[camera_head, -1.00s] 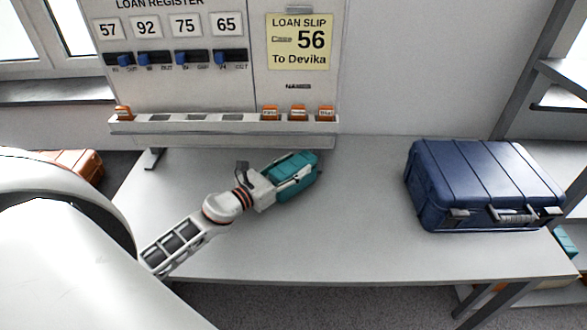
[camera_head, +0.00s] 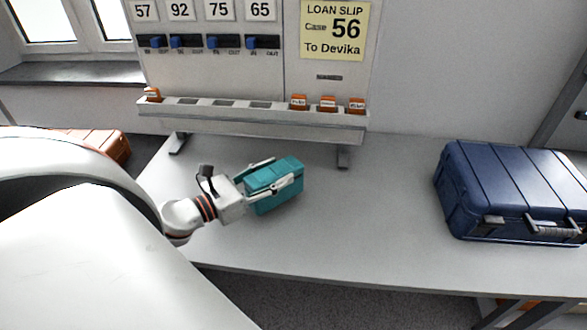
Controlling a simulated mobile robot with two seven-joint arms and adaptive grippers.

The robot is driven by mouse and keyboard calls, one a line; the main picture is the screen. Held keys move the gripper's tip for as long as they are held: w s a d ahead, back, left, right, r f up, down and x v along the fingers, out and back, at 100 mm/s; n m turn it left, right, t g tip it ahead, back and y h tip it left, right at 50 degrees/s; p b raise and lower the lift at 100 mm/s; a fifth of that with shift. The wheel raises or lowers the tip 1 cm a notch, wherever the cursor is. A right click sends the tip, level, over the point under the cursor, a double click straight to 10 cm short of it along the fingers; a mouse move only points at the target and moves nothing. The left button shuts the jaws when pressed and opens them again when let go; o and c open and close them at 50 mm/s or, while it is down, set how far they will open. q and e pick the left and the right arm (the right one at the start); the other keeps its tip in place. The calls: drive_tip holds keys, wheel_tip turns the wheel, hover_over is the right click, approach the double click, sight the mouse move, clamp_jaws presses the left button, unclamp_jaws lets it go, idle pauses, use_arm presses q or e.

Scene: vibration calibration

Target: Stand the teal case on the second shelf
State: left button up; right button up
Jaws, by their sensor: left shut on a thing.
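The teal case (camera_head: 277,178) is a small box with a ribbed lid, left of the middle of the table. My left gripper (camera_head: 278,175) is shut on it, with one finger along its far side and one along its near side. I cannot tell whether the case touches the table top or is held just above it. My right gripper is not in the view. No shelf can be made out clearly; only a dark upright (camera_head: 563,108) shows at the right edge.
A register board (camera_head: 240,70) with a slotted ledge stands at the back. An orange case (camera_head: 112,146) is at the left, beyond the table. The table's middle is clear.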

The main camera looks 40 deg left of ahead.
sight(263, 179)
use_arm(q)
drive_tip(key=shift+b+v, duration=0.5)
drive_tip(key=shift+v, duration=1.1)
drive_tip(key=shift+w+d+r+n+y, duration=0.1)
drive_tip(key=shift+w+d+n+y, duration=0.15)
drive_tip(key=shift+d, duration=0.35)
drive_tip(key=shift+w+d+r+y, duration=0.15)
drive_tip(key=shift+w+d, duration=0.2)
drive_tip(key=shift+d, duration=0.2)
drive_tip(key=shift+w+d+r+n+y, duration=0.1)
drive_tip(key=shift+w+d+n+y, duration=0.15)
drive_tip(key=shift+d, duration=0.35)
drive_tip(key=w+d+n+y, duration=0.1)
drive_tip(key=d+y, duration=0.2)
drive_tip(key=d, duration=1)
drive_tip(key=shift+w+f+n+t, duration=0.25)
drive_tip(key=shift+w+n+t, duration=0.05)
drive_tip(key=shift+w+n, duration=0.1)
drive_tip(key=shift+d, duration=0.15)
drive_tip(key=shift+d, duration=0.1)
